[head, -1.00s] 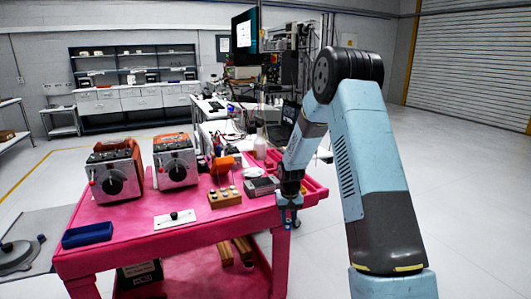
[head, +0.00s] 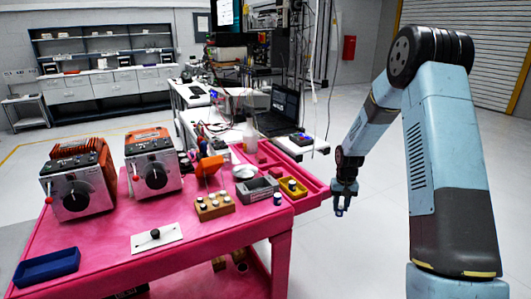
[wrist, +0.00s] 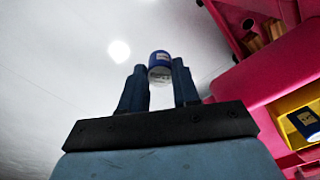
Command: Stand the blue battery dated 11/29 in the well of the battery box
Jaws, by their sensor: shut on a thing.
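My gripper (head: 343,205) hangs in the air off the right edge of the pink cart. In the wrist view my gripper (wrist: 160,85) is shut on a blue battery (wrist: 159,59) with a pale band and end. Its date cannot be read. A grey open box (head: 258,190), perhaps the battery box, sits on the cart to the left of my gripper. A yellow bin (head: 293,187) beside it holds dark blue items, and one labelled blue item (wrist: 304,122) shows in the wrist view. A small blue and white cylinder (head: 277,199) stands near the cart's front right edge.
A wooden block (head: 214,207) with several pale-topped cylinders stands left of the grey box. Two metal instruments (head: 78,185), a blue tray (head: 46,268), a white plate with a knob (head: 157,238) and a round dish (head: 244,172) are also on the cart. Open floor lies right.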

